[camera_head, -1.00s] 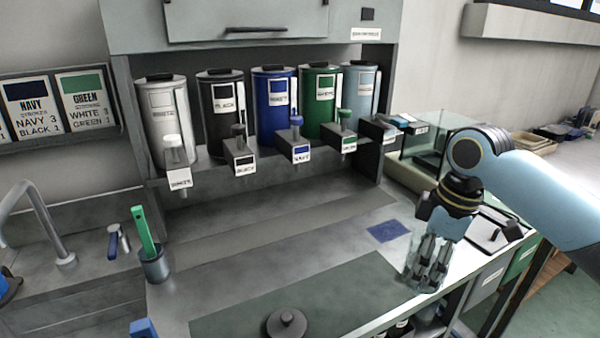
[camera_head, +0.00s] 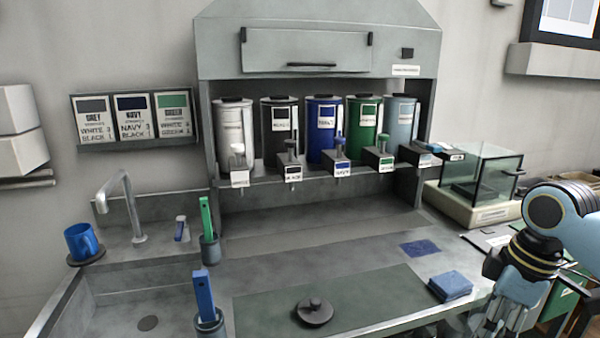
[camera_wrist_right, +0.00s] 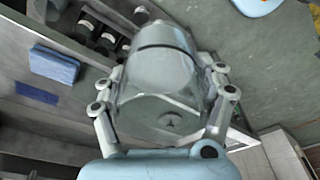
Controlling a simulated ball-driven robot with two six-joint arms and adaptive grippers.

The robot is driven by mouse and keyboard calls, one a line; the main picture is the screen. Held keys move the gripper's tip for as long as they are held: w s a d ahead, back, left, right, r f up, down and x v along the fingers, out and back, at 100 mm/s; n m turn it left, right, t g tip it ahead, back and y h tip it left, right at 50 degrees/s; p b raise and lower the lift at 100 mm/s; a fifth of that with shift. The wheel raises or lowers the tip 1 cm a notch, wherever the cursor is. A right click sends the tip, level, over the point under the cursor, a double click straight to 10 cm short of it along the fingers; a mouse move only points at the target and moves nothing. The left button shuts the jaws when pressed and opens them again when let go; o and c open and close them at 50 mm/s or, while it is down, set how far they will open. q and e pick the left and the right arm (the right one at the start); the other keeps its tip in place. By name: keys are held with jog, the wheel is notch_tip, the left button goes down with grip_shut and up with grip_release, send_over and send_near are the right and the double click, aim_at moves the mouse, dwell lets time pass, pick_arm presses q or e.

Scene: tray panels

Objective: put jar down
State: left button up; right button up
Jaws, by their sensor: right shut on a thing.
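A clear glass jar (camera_wrist_right: 158,85) fills the middle of the right wrist view, with its round end towards the camera. My right gripper (camera_wrist_right: 165,75) is shut on it, with fingers on both sides. In the head view my right gripper (camera_head: 500,312) is at the lower right, by the counter's front edge, and the jar there is mostly hidden or cut off. A dark round lid with a knob (camera_head: 315,311) lies on the green mat (camera_head: 260,312). My left gripper is not in view.
A folded blue cloth (camera_head: 451,286) and a flat navy patch (camera_head: 420,248) lie on the counter's right part. Cups with a green brush (camera_head: 206,218) and a blue brush (camera_head: 204,296) stand left. Canisters (camera_head: 322,128) line the back shelf. The mat is otherwise clear.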

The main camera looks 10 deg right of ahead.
notch_tip(320, 180, down, 14)
jog(key=b, duration=1.3)
jog(key=shift+s+f, duration=0.2)
jog(key=shift+r, duration=0.1)
